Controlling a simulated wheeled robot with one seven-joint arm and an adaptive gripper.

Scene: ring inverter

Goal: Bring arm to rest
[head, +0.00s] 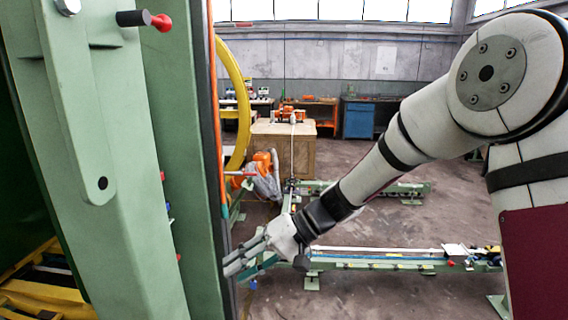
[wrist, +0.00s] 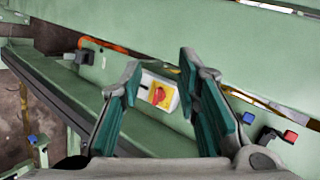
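My arm reaches down and left from the right side of the head view. My gripper (head: 238,262) is close to the right edge of the tall green machine frame (head: 140,160). In the wrist view my gripper (wrist: 160,75) has its two teal-padded fingers spread apart with nothing between the pads. Beyond the fingertips, a small light-grey switch box with a red knob on a yellow plate (wrist: 158,95) shows in the gap, mounted on the green surface. The fingers appear apart from it, though the exact distance is hard to tell.
Red-tipped (wrist: 290,136) and blue-tipped (wrist: 247,117) knobs stick out at the right of the wrist view. Green floor rails (head: 400,262) lie behind my arm. A wooden crate (head: 285,150) and a blue cabinet (head: 358,120) stand further back. Open floor lies between.

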